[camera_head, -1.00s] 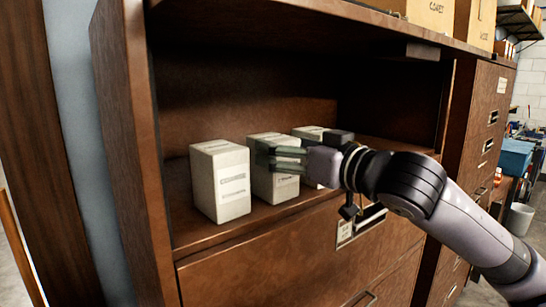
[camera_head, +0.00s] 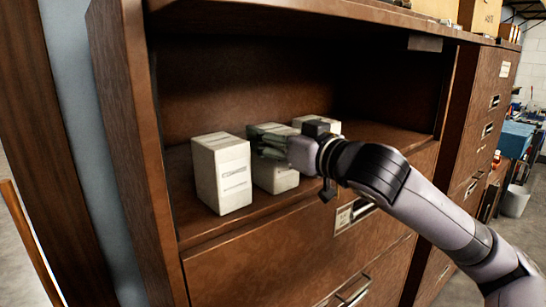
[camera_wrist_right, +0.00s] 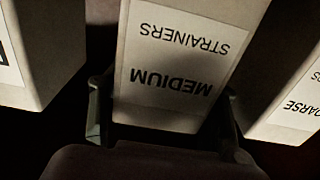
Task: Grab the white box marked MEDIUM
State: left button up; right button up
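Three white boxes stand in a row on the shelf. The white box marked MEDIUM STRAINERS is the middle one (camera_head: 276,179). It fills the centre of the right wrist view (camera_wrist_right: 172,75), its label upside down. My right gripper (camera_head: 268,142) is at the upper part of this box, its hand in front of the box's right side. In the wrist view the fingers of my right gripper (camera_wrist_right: 163,112) stand on either side of the box, with narrow dark gaps beside it, so it looks open around the box. My left gripper is not in view.
A white box (camera_head: 222,175) stands close on the left and another (camera_head: 318,124) behind on the right. One neighbour's label, partly cut off, reads COARSE in the wrist view (camera_wrist_right: 292,100). The brown cabinet's side wall (camera_head: 128,120) and top board (camera_head: 300,18) bound the shelf.

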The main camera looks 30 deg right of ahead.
jog(key=c, duration=0.7)
jog(key=shift+r, duration=0.1)
